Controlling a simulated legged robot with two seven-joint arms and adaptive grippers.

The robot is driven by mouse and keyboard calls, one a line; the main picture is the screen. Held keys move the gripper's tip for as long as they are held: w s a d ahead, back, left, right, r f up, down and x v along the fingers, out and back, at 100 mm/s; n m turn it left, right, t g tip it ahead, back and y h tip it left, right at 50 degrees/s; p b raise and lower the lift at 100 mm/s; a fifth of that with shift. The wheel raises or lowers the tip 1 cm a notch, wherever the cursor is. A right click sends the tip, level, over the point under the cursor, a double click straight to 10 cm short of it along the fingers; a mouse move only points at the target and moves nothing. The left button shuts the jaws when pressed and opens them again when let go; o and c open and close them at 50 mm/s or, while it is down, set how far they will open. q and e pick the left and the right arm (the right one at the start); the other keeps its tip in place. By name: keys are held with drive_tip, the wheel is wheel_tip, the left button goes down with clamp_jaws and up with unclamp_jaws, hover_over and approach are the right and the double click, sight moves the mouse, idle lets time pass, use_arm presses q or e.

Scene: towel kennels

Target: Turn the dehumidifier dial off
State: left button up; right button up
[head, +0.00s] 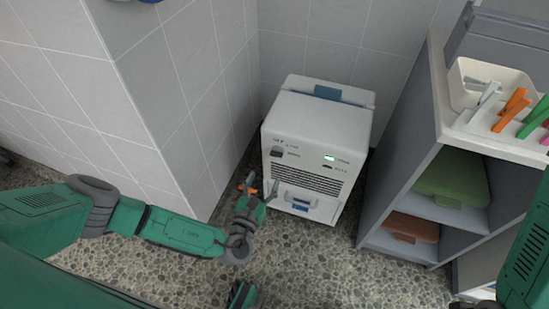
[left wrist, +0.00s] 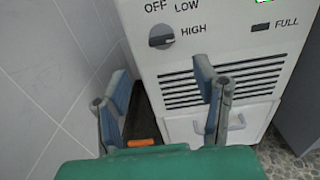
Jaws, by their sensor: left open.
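The white dehumidifier (head: 310,130) stands on the floor in the corner. Its dark round dial (left wrist: 161,36) is at the upper left of the front, with OFF, LOW and HIGH printed around it; the setting is hard to read. The dial also shows small in the head view (head: 277,152). A green light (head: 329,157) is lit on the panel. My left gripper (left wrist: 163,80) is open and empty, below the dial and apart from it, in front of the grille. A small green and dark part at the bottom of the head view may be my right gripper; its jaws are unclear.
A grey tiled wall (head: 175,90) stands close on the left. A grey shelf unit (head: 395,170) on the right holds green and brown folded towels, with a white bin (head: 470,95) and coloured clips on top. Pebbled floor lies clear in front.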

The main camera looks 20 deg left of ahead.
sight(275, 155)
use_arm(q)
drive_tip(key=w+b, duration=0.1)
drive_tip(key=w, duration=0.2)
drive_tip(key=w+b, duration=0.1)
drive_tip(key=w, duration=0.2)
drive_tip(key=w+b, duration=0.1)
drive_tip(key=w, duration=0.3)
drive_tip(key=shift+d+b, duration=0.3)
drive_tip(key=shift+b, duration=0.05)
drive_tip(key=c, duration=1.1)
